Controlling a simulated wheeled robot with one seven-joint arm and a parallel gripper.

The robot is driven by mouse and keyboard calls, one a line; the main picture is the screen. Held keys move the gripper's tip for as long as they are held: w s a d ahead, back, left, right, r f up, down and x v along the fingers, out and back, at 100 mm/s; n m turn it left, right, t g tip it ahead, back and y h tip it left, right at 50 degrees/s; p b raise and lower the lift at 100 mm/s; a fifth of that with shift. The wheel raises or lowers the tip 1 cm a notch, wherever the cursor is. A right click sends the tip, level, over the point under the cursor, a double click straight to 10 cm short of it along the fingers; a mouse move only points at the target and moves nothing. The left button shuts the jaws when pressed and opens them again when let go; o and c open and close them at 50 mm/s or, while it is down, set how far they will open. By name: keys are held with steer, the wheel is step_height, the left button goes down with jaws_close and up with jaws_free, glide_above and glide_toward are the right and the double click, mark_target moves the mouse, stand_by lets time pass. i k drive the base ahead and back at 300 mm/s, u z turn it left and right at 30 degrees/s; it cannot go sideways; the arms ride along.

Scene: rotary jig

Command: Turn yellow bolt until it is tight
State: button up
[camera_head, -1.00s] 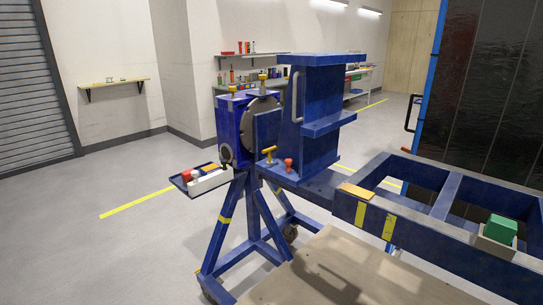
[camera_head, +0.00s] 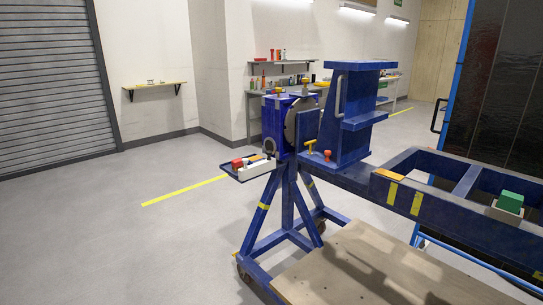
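The blue rotary jig (camera_head: 351,128) stands on a blue trestle frame right of centre. A yellow T-handled bolt (camera_head: 311,145) sticks up from the beam beside the round plate (camera_head: 301,120), with a red knob (camera_head: 327,155) just right of it. Two more yellow-topped fittings stand on top of the bearing housing, one at the front (camera_head: 278,93) and one further back (camera_head: 305,83). I cannot tell which yellow piece is the task's bolt, or how tight any is. My gripper is not in view.
A small tray (camera_head: 238,174) with red, white and yellow items juts from the trestle's left side. A wooden platform (camera_head: 370,265) lies in front at the lower right. A green block (camera_head: 510,201) sits on the long blue frame. The grey floor at left is clear.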

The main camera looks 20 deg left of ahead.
mark_target(310, 148)
steer(key=u, duration=0.35)
steer(key=k, duration=0.75)
steer(key=u, duration=0.75)
steer(key=i, duration=2.4)
steer(key=z, duration=0.35)
